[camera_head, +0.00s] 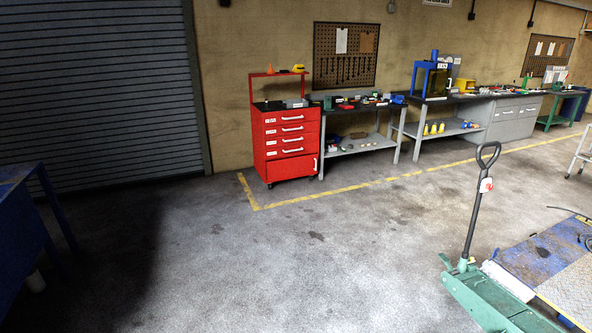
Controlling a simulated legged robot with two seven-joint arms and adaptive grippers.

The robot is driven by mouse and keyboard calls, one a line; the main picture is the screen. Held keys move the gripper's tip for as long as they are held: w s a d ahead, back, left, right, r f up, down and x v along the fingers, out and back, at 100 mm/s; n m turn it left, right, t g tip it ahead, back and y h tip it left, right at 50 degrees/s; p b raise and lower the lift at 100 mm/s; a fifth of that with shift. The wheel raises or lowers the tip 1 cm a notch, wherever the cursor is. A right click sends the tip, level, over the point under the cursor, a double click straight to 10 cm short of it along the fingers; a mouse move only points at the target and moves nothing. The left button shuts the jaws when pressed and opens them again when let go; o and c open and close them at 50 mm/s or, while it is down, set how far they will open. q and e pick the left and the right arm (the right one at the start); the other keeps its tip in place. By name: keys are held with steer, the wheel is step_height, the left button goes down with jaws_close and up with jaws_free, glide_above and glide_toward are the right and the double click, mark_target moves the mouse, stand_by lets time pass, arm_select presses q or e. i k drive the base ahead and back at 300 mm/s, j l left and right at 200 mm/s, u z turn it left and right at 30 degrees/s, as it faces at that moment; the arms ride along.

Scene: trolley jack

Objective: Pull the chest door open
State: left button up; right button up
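The red tool chest (287,143) stands against the back wall, left of the workbenches. It has several drawers with white handles. Below them is a larger door (293,169) that looks closed, with a small white upright handle (315,164) near its right edge. The chest is well away from me across the floor. Neither of my grippers shows in this view.
Open concrete floor (240,260) lies between me and the chest, crossed by a yellow line (340,189). A green trolley jack (490,300) with an upright handle stands at the front right. A blue table (20,215) stands at the left edge. A grey workbench (358,148) adjoins the chest.

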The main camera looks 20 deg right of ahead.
mark_target(290, 168)
steer(key=i+l+z, duration=0.35)
steer(key=i, duration=0.15)
steer(key=i+l+z, duration=0.1)
steer(key=i+z, duration=0.25)
steer(key=i, duration=0.15)
steer(key=i+z, duration=0.25)
steer(key=i, duration=4.65)
